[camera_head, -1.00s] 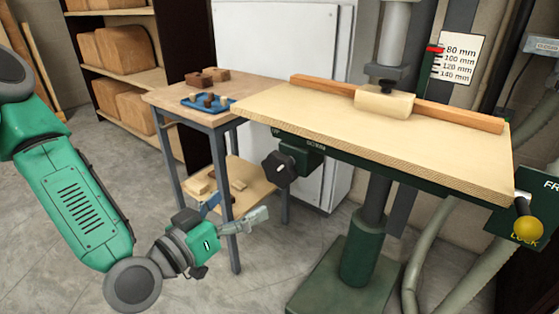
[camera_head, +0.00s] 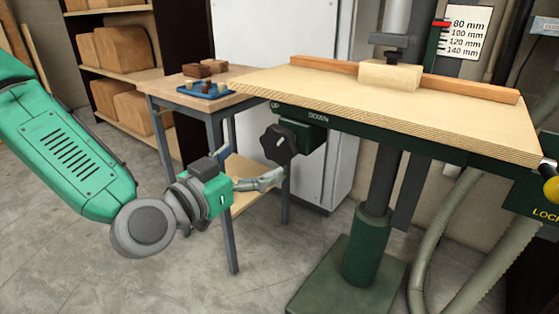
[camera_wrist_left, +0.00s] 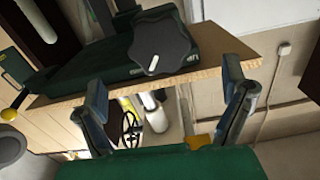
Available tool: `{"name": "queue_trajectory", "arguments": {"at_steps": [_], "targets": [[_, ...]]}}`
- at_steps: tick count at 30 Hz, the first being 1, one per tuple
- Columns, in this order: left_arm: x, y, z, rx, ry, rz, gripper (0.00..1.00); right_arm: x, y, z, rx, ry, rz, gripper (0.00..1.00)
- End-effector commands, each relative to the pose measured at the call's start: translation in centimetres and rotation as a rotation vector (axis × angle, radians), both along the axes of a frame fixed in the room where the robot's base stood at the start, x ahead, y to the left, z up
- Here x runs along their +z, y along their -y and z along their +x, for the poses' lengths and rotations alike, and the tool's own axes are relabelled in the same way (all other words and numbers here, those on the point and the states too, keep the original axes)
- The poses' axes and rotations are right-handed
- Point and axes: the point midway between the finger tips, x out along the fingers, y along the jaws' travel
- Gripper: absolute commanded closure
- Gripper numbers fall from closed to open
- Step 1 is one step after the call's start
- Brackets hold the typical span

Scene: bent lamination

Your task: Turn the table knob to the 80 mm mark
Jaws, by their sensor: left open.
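The black lobed table knob (camera_head: 279,144) sits on a dark green housing under the front left of the wooden table (camera_head: 400,105). In the left wrist view the knob (camera_wrist_left: 161,46) shows a white line near its lower rim. My left gripper (camera_head: 281,176) is just below and in front of the knob, apart from it. In the wrist view its open fingers (camera_wrist_left: 163,82) are spread to either side, with the knob ahead between them and nothing held. The red pointer (camera_head: 440,23) stands about level with the 80 mm line of the scale (camera_head: 466,32). My right gripper is out of view.
A small side table (camera_head: 190,97) with a blue tray stands behind my left forearm. A green column and base (camera_head: 352,280) stand under the table. A yellow lock ball (camera_head: 552,189) is at the right edge. Hoses hang at right.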

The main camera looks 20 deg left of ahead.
Motion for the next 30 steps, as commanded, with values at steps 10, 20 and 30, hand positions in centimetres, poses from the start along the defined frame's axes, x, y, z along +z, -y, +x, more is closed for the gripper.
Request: {"name": "queue_trajectory", "arguments": {"at_steps": [10, 20, 30], "targets": [[0.0, 2.1, 5.8, 0.0, 0.001, -0.003, 0.08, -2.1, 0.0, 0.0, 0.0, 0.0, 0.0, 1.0], [0.1, 3.0, 8.1, -0.001, -0.001, -0.002, 0.08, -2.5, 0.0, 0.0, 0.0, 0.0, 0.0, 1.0], [0.1, 3.0, 8.1, 0.0, -0.001, -0.002, 0.47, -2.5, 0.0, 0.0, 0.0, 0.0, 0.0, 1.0]]}}
